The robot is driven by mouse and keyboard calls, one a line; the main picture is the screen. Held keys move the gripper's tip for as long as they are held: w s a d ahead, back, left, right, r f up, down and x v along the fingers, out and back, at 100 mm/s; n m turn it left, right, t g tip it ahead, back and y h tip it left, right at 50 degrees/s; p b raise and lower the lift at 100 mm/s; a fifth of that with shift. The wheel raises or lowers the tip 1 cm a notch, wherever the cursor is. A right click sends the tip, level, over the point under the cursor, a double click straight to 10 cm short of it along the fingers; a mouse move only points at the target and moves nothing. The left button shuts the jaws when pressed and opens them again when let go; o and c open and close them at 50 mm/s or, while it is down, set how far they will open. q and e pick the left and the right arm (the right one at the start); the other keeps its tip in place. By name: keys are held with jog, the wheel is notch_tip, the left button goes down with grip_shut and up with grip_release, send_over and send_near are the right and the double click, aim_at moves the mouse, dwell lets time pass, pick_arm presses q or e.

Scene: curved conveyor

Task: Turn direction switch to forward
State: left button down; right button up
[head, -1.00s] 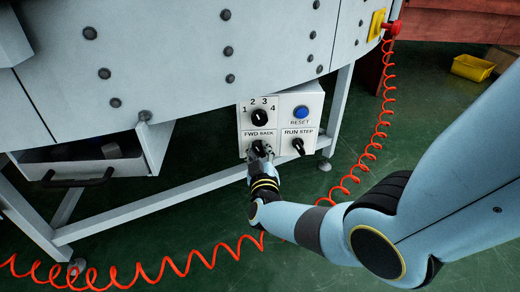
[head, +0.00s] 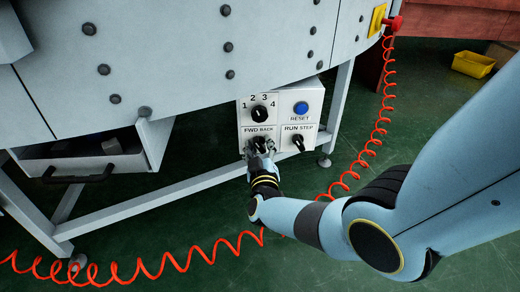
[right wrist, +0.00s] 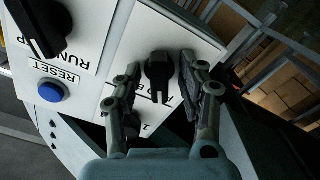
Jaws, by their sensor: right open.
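The direction switch (right wrist: 159,72) is a black knob on the white control panel, under the FWD BACK label in the head view. In the right wrist view it stands between the two fingers of my open right gripper (right wrist: 163,90). The right finger is close beside the knob; I cannot tell whether it touches. In the head view my right gripper (head: 260,148) is at the lower left of the panel (head: 270,137) and partly hides the switch. My left gripper is not in view.
A 1-to-4 selector knob (head: 259,114), a blue RESET button (head: 301,108) and a RUN STEP knob (head: 298,142) share the panel. An open drawer (head: 80,165) is at the left. A coiled red cable (head: 195,258) crosses the floor area. A yellow bin (head: 473,64) stands far right.

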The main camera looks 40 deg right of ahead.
jog(key=v, duration=1.2)
jog(key=shift+s+d, duration=0.1)
